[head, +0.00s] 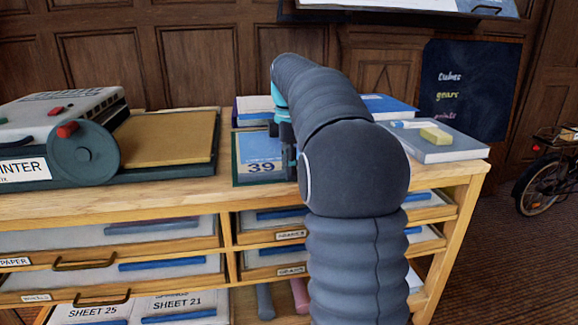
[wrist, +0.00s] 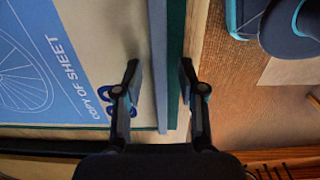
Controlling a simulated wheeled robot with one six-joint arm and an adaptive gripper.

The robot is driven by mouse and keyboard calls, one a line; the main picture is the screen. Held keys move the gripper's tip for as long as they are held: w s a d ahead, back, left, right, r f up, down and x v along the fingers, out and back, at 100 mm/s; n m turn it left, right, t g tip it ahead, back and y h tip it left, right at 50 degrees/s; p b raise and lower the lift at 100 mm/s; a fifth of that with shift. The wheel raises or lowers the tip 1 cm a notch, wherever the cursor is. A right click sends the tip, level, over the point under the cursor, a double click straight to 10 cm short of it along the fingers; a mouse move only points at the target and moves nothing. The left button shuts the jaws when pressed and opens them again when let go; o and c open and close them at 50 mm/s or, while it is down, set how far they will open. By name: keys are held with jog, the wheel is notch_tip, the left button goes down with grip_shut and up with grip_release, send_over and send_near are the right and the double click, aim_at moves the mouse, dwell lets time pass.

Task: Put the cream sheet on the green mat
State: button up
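A sheet with a blue printed panel marked 39 (head: 262,165) lies on the cabinet top below my gripper. In the wrist view, the same sheet (wrist: 118,35) shows a cream band, a wheel drawing and the words "COPY OF SHEET", with a blue bar (wrist: 158,60) along its edge. A dark green edge (wrist: 176,50), perhaps the green mat, shows beside the bar. My gripper (wrist: 159,78) is open, its fingers apart on either side of the bar and green edge; I cannot tell whether they touch. In the head view my gripper (head: 287,140) is partly hidden by my arm.
A printer-like machine (head: 85,145) with a tan panel (head: 160,137) stands at left. A grey book (head: 445,145) bearing a yellow block (head: 436,136) lies at right. Open-front drawers (head: 110,267) hold sheets with blue bars. Some bare wood (head: 120,200) runs along the front edge.

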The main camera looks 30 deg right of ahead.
notch_tip(320, 180, up, 11)
jog(key=p, duration=0.3)
jog(key=s+a+m+t, duration=0.1)
jog(key=s+a+m, duration=0.3)
jog(key=s+a, duration=0.2)
jog(key=s+a+f+m+t, duration=0.2)
jog(key=s+a+f+m, duration=0.3)
jog(key=s+f, duration=0.4)
jog(key=s+a+f+m+t, duration=0.2)
jog(key=s+a+f+m, duration=0.3)
jog(key=s+f, duration=0.4)
jog(key=s, duration=0.4)
jog(key=shift+a+m, duration=0.3)
jog(key=shift+m, duration=0.1)
